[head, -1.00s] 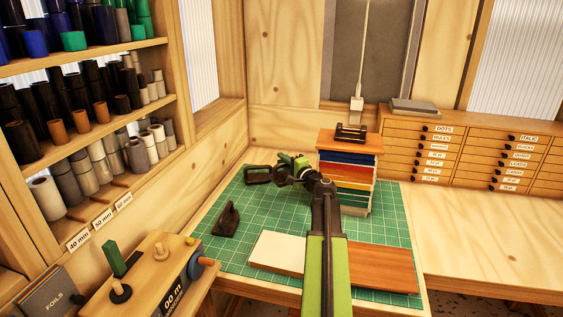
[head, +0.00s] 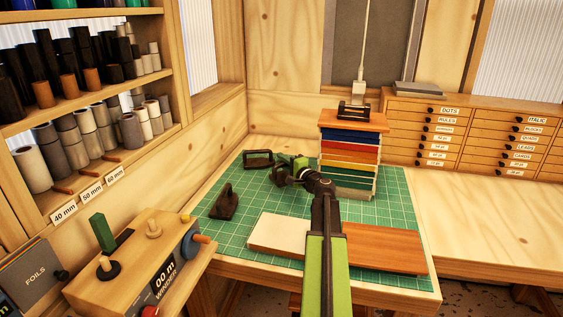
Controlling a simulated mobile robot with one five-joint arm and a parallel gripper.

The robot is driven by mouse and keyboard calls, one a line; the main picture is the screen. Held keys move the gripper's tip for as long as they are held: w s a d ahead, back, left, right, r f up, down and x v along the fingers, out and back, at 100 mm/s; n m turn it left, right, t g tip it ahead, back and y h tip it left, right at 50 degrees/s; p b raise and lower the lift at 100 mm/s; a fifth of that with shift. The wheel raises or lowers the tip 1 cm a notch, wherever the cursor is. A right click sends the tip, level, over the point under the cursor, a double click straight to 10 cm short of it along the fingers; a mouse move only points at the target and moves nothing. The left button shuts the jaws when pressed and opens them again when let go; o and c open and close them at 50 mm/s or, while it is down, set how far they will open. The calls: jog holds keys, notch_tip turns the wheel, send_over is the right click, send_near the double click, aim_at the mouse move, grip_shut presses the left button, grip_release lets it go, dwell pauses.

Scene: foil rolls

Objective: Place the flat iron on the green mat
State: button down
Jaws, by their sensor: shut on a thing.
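The flat iron (head: 258,159) looks like the dark piece with a loop handle, at the far left corner of the green mat (head: 388,197). My gripper (head: 276,174) is just to its right, shut, with the dark jaws close against the iron's right end. The exact grip is too small to make out. I cannot tell whether the iron touches the mat. The mat lies on the wooden bench, partly covered by my arm.
A dark wedge-shaped tool (head: 224,203) stands on the mat's left. A stack of coloured boards (head: 350,160) stands right of my gripper, with a dark device (head: 352,111) on top. A cream and brown board (head: 385,246) lies in front. A wooden winder (head: 135,258) is at lower left.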

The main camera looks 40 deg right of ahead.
aim_at(283, 172)
jog(key=shift+f+b, duration=1.7)
jog(key=shift+f, duration=0.35)
jog(key=shift+f+b, duration=0.5)
jog(key=shift+f, duration=0.05)
jog(key=c, duration=1.3)
grip_release()
jog(key=shift+r, duration=0.1)
jog(key=shift+s+a, duration=0.1)
